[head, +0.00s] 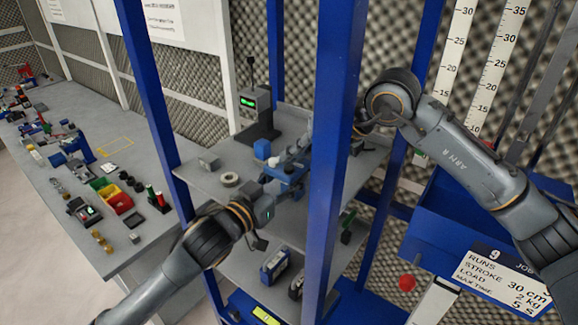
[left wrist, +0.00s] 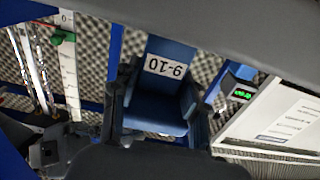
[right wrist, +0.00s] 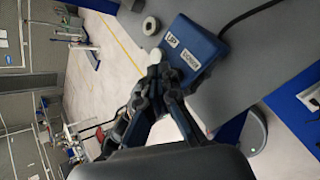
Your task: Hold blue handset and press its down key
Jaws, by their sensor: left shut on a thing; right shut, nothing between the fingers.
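The blue handset (head: 287,174) is held above the shelf in the head view. My left gripper (left wrist: 158,125) is shut on it, with a finger on either side of its blue body (left wrist: 160,110), which bears a "9-10" label. In the right wrist view the handset (right wrist: 205,42) shows its UP and DOWN labels, and a dark cable runs from it. My right gripper (right wrist: 162,72) is shut and empty, its fingertips at the handset's edge by the labels. A pale round spot shows at the tips; I cannot tell whether they touch a key. A blue post partly hides the right gripper in the head view.
Blue posts (head: 333,150) frame the grey shelf (head: 205,186). A tape roll (head: 229,180), a small blue box (head: 262,149) and an instrument with a green display (head: 256,115) stand on it. A crowded bench (head: 90,225) lies left; a blue panel (head: 450,240) lies right.

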